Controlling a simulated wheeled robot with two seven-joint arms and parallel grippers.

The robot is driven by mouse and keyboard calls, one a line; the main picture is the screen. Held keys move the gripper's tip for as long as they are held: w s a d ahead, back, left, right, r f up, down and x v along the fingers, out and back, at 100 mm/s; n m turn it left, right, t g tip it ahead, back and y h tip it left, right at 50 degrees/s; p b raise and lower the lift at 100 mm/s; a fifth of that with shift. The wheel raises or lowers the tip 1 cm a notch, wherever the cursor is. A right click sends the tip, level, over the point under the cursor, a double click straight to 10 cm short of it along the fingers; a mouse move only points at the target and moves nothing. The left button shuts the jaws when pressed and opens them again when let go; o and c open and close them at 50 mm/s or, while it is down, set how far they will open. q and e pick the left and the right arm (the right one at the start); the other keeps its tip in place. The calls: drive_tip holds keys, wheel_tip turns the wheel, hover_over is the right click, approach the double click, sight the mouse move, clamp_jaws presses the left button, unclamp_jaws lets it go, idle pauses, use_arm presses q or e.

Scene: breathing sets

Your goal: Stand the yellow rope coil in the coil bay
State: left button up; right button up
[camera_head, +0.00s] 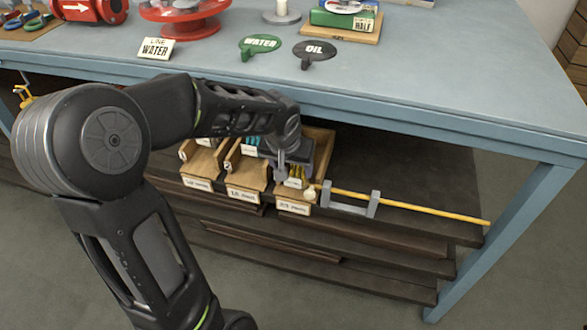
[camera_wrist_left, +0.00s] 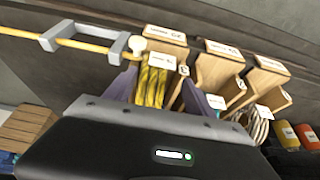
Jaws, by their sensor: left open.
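The yellow rope coil (camera_wrist_left: 152,88) stands upright in the end wooden bay (camera_head: 293,207), beside the white knob of a yellow pole. Only a small part of the coil (camera_head: 295,183) shows in the head view, below my left gripper (camera_head: 291,164). In the left wrist view my left gripper (camera_wrist_left: 161,88) is open, with one finger on each side of the coil. Whether the fingers touch the coil cannot be told. The coil's lower part is hidden by the bay front and the gripper body. My right gripper is not in view.
More labelled wooden bays (camera_head: 243,194) stand alongside on the dark shelf. A pale rope coil (camera_wrist_left: 259,124) is in another bay. A yellow pole (camera_head: 430,209) rests in a grey bracket (camera_head: 350,204) at the right. The blue workbench (camera_head: 420,70) is above the shelf.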

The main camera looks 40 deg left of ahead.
use_arm(q)
drive_tip(key=p+v, duration=0.1)
drive_tip(key=v, duration=0.7)
drive_tip(key=shift+c, duration=0.2)
idle(0.3)
